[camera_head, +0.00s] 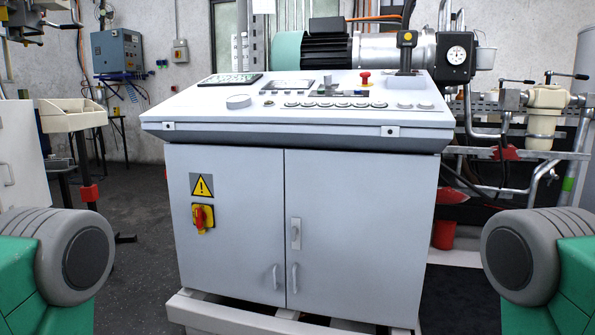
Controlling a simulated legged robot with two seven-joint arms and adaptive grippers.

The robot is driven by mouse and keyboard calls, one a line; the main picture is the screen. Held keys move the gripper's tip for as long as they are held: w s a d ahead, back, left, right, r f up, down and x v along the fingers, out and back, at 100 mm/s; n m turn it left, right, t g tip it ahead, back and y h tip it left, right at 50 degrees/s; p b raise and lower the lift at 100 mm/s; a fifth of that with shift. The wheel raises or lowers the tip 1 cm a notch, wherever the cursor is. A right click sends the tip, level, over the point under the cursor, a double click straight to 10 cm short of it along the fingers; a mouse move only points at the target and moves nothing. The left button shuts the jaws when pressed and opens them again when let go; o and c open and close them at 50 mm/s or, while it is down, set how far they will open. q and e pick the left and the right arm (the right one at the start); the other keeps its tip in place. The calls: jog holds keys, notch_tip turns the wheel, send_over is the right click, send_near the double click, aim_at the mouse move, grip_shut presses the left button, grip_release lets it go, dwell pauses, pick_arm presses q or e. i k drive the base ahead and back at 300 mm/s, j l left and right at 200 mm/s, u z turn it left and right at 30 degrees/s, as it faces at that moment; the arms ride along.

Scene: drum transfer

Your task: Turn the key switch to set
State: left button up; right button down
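A white control console (290,131) stands in front of me, with a sloped top panel above a two-door cabinet. A small round dark switch (269,102), possibly the key switch, sits on the panel between a larger round knob (238,101) and a row of round buttons (336,105). It is too small to tell its position or any marking. A red emergency button (365,77) stands at the panel's back. A red and yellow rotary switch (203,218) is on the left cabinet door. Neither gripper shows; only green and grey parts of my arms are at the lower corners.
A black joystick lever (406,52) rises from the panel's back right. A motor (328,48) and a gauge (456,54) are behind it. Pipework stands at right, a beige bin (72,117) at left. Open floor (140,265) lies left of the console.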

aim_at(327, 79)
jog(key=i+j, duration=0.65)
jog(key=j, duration=0.15)
